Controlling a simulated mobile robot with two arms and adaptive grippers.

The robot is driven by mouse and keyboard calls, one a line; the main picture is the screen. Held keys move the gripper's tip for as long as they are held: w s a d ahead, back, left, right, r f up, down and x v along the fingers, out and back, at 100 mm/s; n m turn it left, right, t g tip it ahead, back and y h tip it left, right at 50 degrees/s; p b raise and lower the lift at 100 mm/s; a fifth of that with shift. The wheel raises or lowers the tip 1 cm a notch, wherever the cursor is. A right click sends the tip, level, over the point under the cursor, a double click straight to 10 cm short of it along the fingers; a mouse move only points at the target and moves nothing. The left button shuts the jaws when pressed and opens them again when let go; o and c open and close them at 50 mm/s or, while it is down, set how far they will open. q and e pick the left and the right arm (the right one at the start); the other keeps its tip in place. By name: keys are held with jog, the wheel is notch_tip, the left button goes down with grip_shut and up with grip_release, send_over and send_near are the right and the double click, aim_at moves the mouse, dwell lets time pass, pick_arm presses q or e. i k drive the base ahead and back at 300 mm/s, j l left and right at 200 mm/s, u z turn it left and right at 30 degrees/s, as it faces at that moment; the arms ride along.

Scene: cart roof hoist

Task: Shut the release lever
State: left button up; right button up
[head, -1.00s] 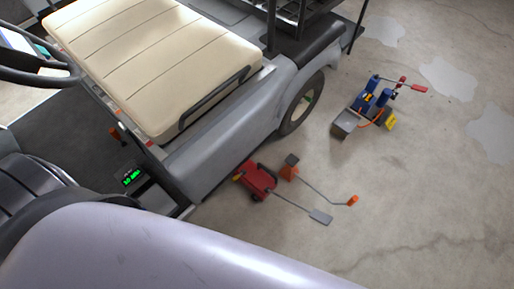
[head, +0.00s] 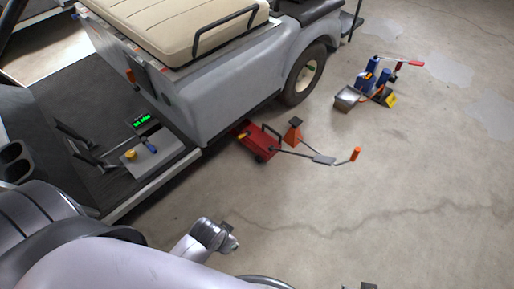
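No part in view is clearly marked as the release lever. A blue wheeled device (head: 376,80) with a red-tipped bar (head: 410,63) stands on the floor at the upper right. A small panel (head: 160,158) in the cart's floor has a yellow knob and a blue lever-like part (head: 149,146). Neither gripper is clearly in view. A small dark piece at the bottom edge is too cut off to name.
The grey cart (head: 215,95) with a beige seat (head: 175,25) fills the upper left. Its rear wheel (head: 304,76) rests on the floor. An orange stand (head: 293,131) and an orange-tipped rod (head: 356,155) are near the red jack. The concrete floor at the lower right is clear.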

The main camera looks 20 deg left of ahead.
aim_at(248, 133)
jog(key=i+j+u, duration=0.4)
jog(key=i+u, duration=0.15)
jog(key=i, duration=0.2)
jog(key=i+j+u, duration=0.1)
jog(key=i+u, duration=0.2)
jog(key=i, duration=0.05)
